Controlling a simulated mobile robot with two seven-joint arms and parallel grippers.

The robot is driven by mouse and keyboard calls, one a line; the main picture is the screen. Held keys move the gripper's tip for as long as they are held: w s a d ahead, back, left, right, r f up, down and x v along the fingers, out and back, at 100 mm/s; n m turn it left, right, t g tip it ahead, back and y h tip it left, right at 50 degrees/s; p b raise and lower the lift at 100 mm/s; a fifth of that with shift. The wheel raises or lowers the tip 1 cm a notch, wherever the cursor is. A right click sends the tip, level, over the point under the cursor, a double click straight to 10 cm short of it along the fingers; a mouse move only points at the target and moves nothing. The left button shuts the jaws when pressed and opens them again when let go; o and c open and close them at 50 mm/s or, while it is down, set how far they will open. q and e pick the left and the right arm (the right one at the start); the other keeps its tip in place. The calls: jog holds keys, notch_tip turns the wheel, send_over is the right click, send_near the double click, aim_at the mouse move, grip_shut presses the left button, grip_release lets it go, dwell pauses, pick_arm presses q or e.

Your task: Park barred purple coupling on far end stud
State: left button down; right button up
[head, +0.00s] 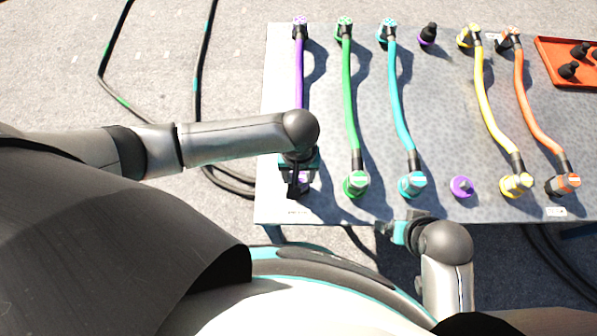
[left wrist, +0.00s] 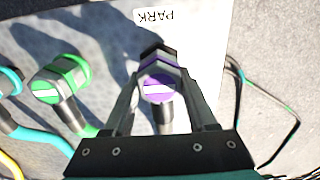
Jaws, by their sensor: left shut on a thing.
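The barred purple coupling (left wrist: 158,88), with a white bar on its purple face, sits between the fingers of my left gripper (left wrist: 160,100) in the left wrist view. The gripper is shut on it. In the head view my left gripper (head: 298,190) is over the near left corner of the table, mostly hiding this coupling. The purple cable (head: 299,85) runs from there to another purple coupling (head: 300,24) at the far edge. Whether the barred coupling touches a stud beneath cannot be told. My right gripper (head: 392,231) is off the table's near edge; its fingers are unclear.
Green (head: 350,100), teal (head: 400,100), yellow (head: 486,105) and orange (head: 530,105) cables lie to the right. A black-and-purple piece (head: 428,34) and a bare purple piece (head: 461,187) stand between teal and yellow. A red tray (head: 548,50) is far right. A PARK label (left wrist: 157,16) is near the coupling.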

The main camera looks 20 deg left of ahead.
pick_arm(q)
jog(key=shift+f, duration=0.45)
dwell(0.3)
jog(key=shift+c, duration=0.6)
grip_release()
